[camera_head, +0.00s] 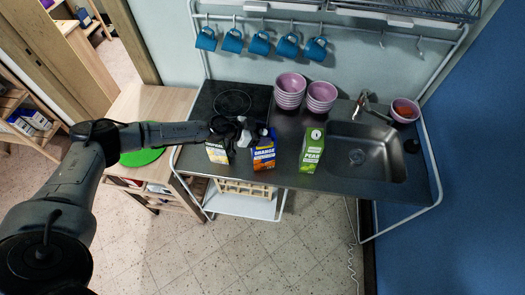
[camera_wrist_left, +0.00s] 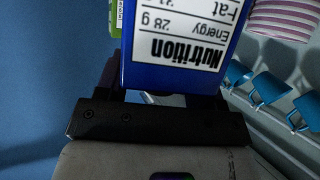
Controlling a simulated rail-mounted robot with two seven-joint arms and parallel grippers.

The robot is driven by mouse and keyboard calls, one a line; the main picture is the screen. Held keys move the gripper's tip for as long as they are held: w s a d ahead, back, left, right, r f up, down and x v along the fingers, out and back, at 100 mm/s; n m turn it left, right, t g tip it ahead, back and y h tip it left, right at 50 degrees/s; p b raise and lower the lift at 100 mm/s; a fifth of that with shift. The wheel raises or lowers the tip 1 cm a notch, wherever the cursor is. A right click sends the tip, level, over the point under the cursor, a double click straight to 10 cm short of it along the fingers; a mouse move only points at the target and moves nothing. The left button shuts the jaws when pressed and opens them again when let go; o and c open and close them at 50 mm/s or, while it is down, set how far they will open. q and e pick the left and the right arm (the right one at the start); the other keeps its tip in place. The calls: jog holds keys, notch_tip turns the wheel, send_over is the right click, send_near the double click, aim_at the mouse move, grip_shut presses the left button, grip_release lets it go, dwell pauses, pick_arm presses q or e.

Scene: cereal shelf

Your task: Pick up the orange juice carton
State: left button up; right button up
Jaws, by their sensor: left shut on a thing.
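The orange juice carton (camera_head: 264,159), blue and orange with "ORANGE" lettering, is upright at the front of the dark counter in the head view. My left gripper (camera_head: 262,133) is at its upper part, shut on it. In the left wrist view the carton's blue side with a white nutrition label (camera_wrist_left: 178,48) fills the space between the fingers of the gripper (camera_wrist_left: 165,92). The fingertips are mostly hidden there. I cannot tell whether the carton's base touches the counter. My right gripper is not in view.
A white and yellow carton (camera_head: 217,153) stands close on the left, and a green pear carton (camera_head: 311,150) on the right. Stacked pink bowls (camera_head: 289,91) stand behind. Blue mugs (camera_head: 260,44) hang above. A sink (camera_head: 366,153) is at the right.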

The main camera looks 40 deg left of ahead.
pick_arm(q)
jog(key=shift+f, duration=0.1)
jog(key=c, duration=0.4)
jog(key=shift+c, duration=0.6)
